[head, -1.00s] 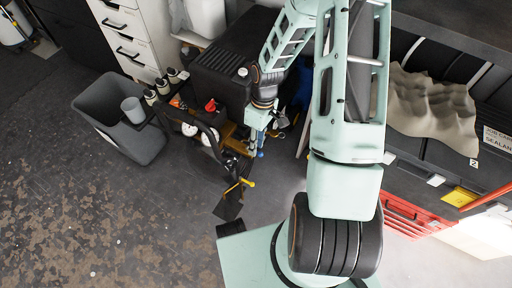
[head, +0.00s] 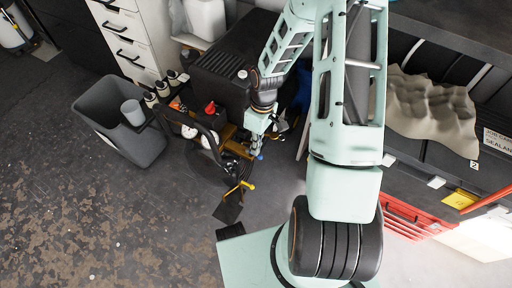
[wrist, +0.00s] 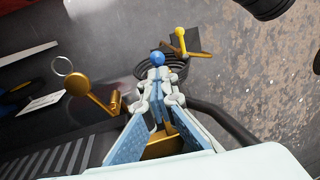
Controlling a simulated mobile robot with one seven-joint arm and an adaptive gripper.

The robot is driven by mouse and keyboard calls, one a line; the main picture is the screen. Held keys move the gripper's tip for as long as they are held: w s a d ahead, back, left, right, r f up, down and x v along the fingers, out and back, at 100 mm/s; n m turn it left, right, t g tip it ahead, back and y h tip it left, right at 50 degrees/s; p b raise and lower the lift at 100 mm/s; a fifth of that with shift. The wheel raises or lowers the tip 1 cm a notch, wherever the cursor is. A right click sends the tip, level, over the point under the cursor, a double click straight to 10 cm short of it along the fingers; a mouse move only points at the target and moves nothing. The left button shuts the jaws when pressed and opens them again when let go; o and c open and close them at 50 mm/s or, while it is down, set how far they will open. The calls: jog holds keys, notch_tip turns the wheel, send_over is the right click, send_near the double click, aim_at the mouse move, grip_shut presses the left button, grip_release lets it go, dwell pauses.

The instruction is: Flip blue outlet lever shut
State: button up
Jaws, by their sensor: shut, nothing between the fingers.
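The blue outlet lever shows as a round blue knob (wrist: 157,59) just beyond my fingertips in the wrist view. In the head view the blue knob (head: 260,156) is small, right below my gripper tip. My gripper (wrist: 157,77) is shut and empty, its fingertips right at the knob. Whether they touch it I cannot tell. In the head view my gripper (head: 257,149) points down beside the compressor-like machine (head: 222,75). The lever's arm is mostly hidden behind my fingers.
A grey bin (head: 125,125) stands left; the floor in front is open.

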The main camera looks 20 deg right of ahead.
jog(key=o, duration=0.6)
jog(key=shift+s+f, duration=0.1)
jog(key=shift+f, duration=0.05)
jog(key=r, duration=0.4)
jog(key=w+d+r, duration=0.1)
jog(key=r, duration=0.7)
jog(key=shift+w+d, duration=0.35)
